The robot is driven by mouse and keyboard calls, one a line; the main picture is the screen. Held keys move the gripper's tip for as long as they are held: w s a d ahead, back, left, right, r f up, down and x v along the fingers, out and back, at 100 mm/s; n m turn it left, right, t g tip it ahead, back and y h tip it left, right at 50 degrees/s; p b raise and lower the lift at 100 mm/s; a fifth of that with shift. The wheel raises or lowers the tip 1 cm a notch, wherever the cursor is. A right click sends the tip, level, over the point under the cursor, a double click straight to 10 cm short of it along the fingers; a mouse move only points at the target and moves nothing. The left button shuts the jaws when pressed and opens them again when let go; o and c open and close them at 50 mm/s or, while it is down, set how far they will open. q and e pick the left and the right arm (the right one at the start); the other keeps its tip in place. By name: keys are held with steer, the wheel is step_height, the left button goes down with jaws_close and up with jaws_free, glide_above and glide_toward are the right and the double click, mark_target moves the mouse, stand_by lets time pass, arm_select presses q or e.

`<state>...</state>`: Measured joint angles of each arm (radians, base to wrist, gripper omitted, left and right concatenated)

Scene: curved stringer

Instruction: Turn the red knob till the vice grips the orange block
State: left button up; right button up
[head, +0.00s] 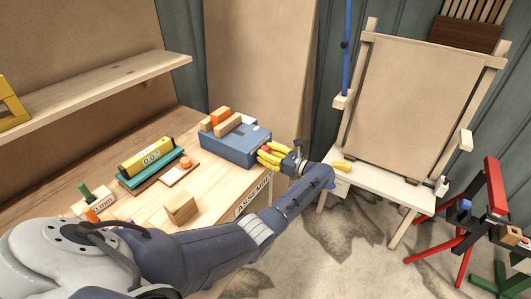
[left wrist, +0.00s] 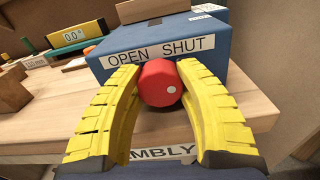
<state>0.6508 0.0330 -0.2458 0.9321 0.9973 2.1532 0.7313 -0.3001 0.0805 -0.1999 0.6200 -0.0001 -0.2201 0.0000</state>
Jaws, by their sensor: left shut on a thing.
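The blue vice box (head: 235,146) stands on the wooden bench. The orange block (head: 221,116) sits on top of it between wooden jaw pieces (head: 228,124); whether they touch it is unclear. In the left wrist view, the red knob (left wrist: 160,82) is on the box's front below the words OPEN SHUT, with a white dot at its right side. My left gripper (head: 268,154) is at the front of the box, and its yellow fingers close around the knob, one on each side, in the left wrist view (left wrist: 160,88). My right gripper is not seen.
A yellow level reading 0.0 (head: 147,156) on a teal base, a small board with an orange piece (head: 180,172), and a wooden block (head: 181,207) lie left on the bench. A white table with a panel (head: 415,95) stands to the right.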

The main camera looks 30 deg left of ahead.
arm_select(q)
steer(key=m, duration=0.3)
stand_by(0.4)
steer(key=o, duration=1.3)
steer(key=shift+d, duration=0.1)
steer(key=d, duration=1.1)
steer(key=shift+s+d, duration=0.1)
steer(key=shift+d, duration=0.3)
